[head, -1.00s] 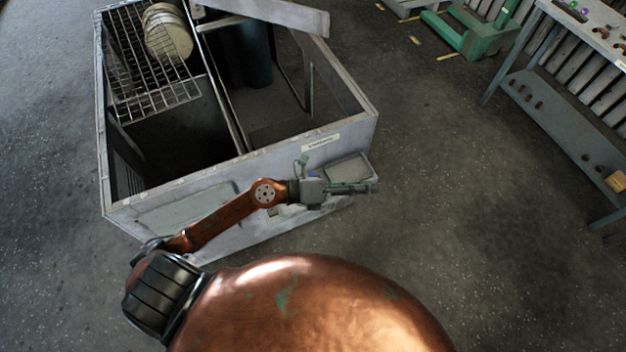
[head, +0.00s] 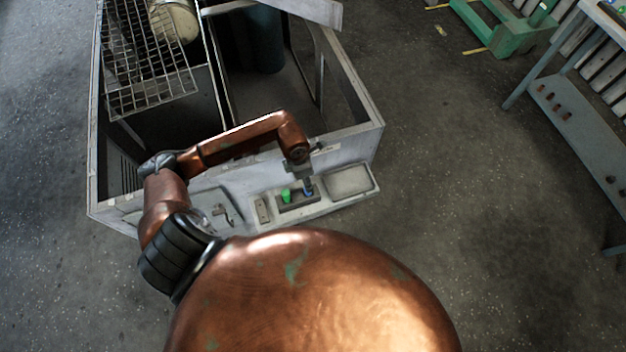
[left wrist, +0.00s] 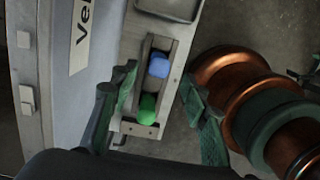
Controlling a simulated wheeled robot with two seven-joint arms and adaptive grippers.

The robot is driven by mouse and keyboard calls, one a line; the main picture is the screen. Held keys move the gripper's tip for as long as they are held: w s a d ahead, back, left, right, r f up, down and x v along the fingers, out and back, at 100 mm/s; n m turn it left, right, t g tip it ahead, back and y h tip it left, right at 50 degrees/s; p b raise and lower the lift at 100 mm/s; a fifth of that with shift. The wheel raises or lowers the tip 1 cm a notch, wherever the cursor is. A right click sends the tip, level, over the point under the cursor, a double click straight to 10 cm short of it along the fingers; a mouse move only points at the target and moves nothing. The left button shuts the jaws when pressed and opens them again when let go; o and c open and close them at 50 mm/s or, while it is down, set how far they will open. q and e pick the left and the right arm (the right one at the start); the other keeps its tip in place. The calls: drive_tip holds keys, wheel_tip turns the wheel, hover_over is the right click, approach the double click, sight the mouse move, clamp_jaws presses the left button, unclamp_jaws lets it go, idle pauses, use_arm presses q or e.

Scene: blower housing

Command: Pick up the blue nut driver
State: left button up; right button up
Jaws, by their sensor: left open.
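The blue nut driver (head: 308,186) stands in a small dark holder (head: 298,201) on the ledge along the housing's near side. In the left wrist view its blue handle (left wrist: 158,67) is seen from above, between and slightly beyond my fingertips. A green-handled driver (head: 286,195) stands beside it in the same holder; it also shows in the left wrist view (left wrist: 147,108). My left gripper (left wrist: 158,77) is open and empty, with its two fingers on either side of the holder. Whether a finger touches anything cannot be told. My right gripper is not in view.
The ledge belongs to a large grey open housing (head: 366,138) with a wire rack (head: 150,98) inside. A shallow tray (head: 348,181) lies right of the holder, and a small plate (head: 262,211) left of it. A workbench (head: 575,125) stands far right; floor between is clear.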

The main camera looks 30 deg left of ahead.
use_arm(q)
drive_tip(key=shift+s+f, duration=0.5)
drive_tip(key=shift+f, duration=0.25)
drive_tip(key=f, duration=0.1)
drive_tip(key=w+f, duration=0.1)
drive_tip(key=shift+f, duration=0.3)
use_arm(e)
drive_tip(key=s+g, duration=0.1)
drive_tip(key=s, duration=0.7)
use_arm(q)
drive_tip(key=shift+w+d+f, duration=0.1)
drive_tip(key=shift+w+f, duration=0.1)
drive_tip(key=shift+f, duration=0.85)
drive_tip(key=shift+w+f, duration=0.1)
drive_tip(key=shift+f, duration=0.2)
drive_tip(key=c, duration=0.6)
drive_tip(key=shift+c, duration=1.1)
drive_tip(key=c, duration=0.3)
clamp_jaws()
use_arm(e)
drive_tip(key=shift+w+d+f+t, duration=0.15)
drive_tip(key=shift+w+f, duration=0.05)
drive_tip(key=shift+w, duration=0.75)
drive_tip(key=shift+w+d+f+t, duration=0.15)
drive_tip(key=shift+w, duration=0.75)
